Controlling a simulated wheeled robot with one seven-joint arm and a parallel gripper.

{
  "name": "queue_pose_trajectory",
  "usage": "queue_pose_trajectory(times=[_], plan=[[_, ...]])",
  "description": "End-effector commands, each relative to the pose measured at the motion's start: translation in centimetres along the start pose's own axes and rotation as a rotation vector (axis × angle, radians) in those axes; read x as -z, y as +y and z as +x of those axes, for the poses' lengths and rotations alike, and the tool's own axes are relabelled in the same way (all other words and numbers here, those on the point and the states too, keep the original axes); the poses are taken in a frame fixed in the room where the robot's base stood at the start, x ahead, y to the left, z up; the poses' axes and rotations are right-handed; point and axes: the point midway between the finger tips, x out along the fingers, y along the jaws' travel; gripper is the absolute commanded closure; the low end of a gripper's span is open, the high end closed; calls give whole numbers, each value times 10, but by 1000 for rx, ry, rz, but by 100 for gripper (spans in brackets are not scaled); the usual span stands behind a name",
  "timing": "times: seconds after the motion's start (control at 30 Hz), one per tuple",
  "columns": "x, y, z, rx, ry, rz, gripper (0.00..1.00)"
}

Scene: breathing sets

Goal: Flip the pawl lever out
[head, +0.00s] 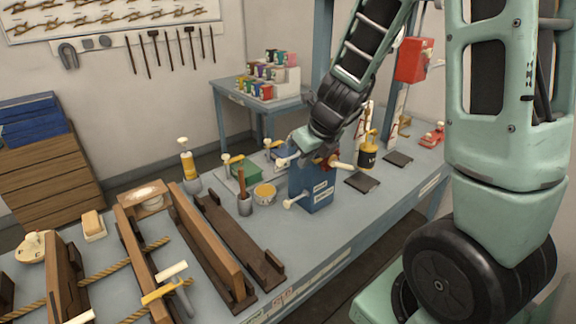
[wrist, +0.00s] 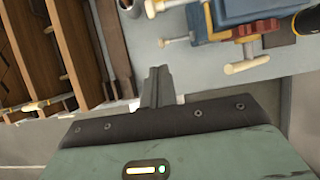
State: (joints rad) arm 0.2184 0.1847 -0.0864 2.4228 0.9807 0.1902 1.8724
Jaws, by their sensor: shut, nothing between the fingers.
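A blue box (head: 312,190) stands on the bench with a red toothed part on top (head: 328,160). A short brass lever with a cream tip (head: 341,166) sticks out beside the red part; it looks like the pawl lever. In the wrist view the brass lever (wrist: 247,65) lies right of my fingers, with the red part (wrist: 245,31) just above it. Other cream-tipped handles stick out of the box's left side (wrist: 176,41). My gripper (wrist: 158,84) is shut and empty, apart from the lever. In the head view my wrist hides part of the box's top.
Long wooden rails (head: 212,240) and ropes fill the left bench.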

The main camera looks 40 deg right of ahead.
Motion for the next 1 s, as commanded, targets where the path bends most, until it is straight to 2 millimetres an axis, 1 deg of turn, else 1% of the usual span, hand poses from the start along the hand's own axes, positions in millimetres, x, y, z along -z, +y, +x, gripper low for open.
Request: queue_pose_trajectory(times=[0.17,0.4,0.63,0.67,0.7,0.73,1.0], plan=[[2,0,21,-1,2,0,100],[3,0,68,-1,2,0,100],[2,0,104,-2,1,-1,100],[0,0,103,-2,1,-1,100],[-8,0,93,-1,0,-3,100],[-11,1,92,-1,0,-3,100],[-32,1,85,-1,1,-3,100]])
